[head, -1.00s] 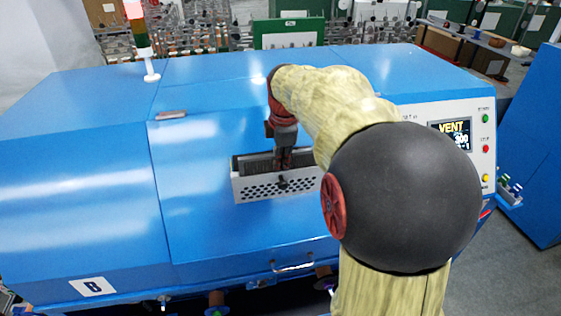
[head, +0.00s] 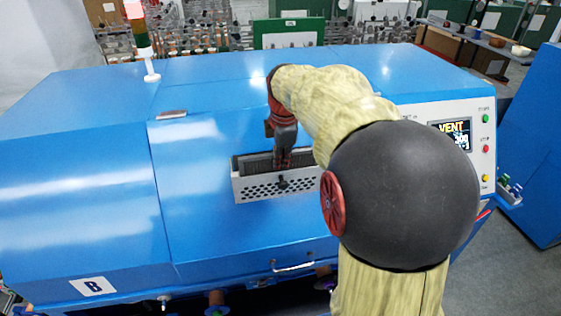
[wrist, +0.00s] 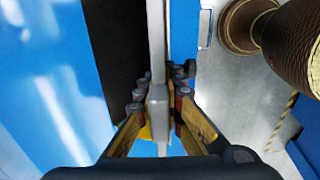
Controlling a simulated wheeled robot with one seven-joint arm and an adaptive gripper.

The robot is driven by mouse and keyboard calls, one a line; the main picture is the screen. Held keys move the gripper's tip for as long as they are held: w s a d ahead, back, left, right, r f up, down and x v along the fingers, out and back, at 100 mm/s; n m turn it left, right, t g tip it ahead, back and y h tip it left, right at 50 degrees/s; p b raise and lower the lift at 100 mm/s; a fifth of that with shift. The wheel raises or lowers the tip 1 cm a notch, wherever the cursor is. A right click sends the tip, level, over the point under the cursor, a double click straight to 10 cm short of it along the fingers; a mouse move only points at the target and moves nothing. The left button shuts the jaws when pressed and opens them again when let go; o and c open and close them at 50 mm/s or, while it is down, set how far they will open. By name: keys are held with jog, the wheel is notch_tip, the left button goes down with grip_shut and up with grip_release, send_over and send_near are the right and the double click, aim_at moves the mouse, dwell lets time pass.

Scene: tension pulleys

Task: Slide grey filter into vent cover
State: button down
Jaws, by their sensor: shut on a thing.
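The vent cover (head: 258,190) is a light, perforated box front with a dark knob, on the sloping face of the blue machine. A dark ribbed opening shows along its top. My gripper (head: 284,165) points down at the middle of that top edge. In the wrist view my gripper (wrist: 160,110) is shut on a narrow light grey piece, seen edge-on, which I take to be the grey filter (wrist: 158,95). A dark gap lies to its left and a dark knob to its right. How deep the filter sits in the cover is hidden.
The blue machine (head: 80,200) fills most of the head view. A control panel with a VENT display (head: 452,136) stands at the right. A metal handle (head: 292,266) is below the cover and a signal light (head: 142,40) at the back left.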

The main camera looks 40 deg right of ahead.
dwell(0.4)
jog(key=c, duration=1.8)
grip_release()
jog(key=shift+c, duration=0.2)
jog(key=v, duration=1.2)
